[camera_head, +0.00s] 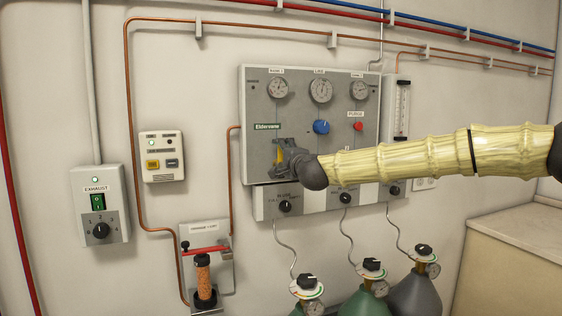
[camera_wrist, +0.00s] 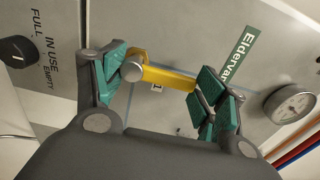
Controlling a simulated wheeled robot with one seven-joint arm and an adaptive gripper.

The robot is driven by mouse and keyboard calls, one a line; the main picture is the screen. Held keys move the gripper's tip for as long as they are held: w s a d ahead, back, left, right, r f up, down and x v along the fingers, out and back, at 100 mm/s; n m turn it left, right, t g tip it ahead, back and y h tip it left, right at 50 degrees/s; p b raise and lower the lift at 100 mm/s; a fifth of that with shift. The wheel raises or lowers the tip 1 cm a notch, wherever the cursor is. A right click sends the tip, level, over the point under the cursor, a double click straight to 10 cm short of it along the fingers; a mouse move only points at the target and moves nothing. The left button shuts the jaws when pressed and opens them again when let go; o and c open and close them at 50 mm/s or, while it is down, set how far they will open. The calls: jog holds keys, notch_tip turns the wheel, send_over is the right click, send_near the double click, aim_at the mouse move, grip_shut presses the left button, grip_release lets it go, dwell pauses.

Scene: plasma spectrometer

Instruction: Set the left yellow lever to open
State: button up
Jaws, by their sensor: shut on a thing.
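The left yellow lever (camera_head: 279,153) is on the grey gas panel (camera_head: 330,158), under a green label reading Eldervane or similar. It stands roughly upright in the head view. In the wrist view the yellow lever (camera_wrist: 165,76) lies between the green finger pads, with a round grey pivot cap at its left end. My gripper (camera_head: 284,157) is at the panel and partly covers the lever. In the wrist view my gripper (camera_wrist: 163,84) is shut on the lever, one finger at each end of it. Any open or closed marking is hidden or too small to read.
A blue knob (camera_head: 321,127) and a red purge knob (camera_head: 359,126) are right of the lever. Gauges (camera_head: 320,90) line the panel's top. A lower strip with black knobs (camera_head: 285,206) sits below. Gas cylinders (camera_head: 372,290) stand beneath. Copper piping runs left of the panel.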

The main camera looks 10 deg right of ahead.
jog(key=shift+d+r, duration=0.15)
jog(key=o, duration=1.4)
jog(key=shift+o, duration=0.2)
jog(key=shift+d, duration=0.1)
jog(key=s+d, duration=0.1)
jog(key=s, duration=1)
jog(key=shift+s+d, duration=0.3)
jog(key=shift+s, duration=0.1)
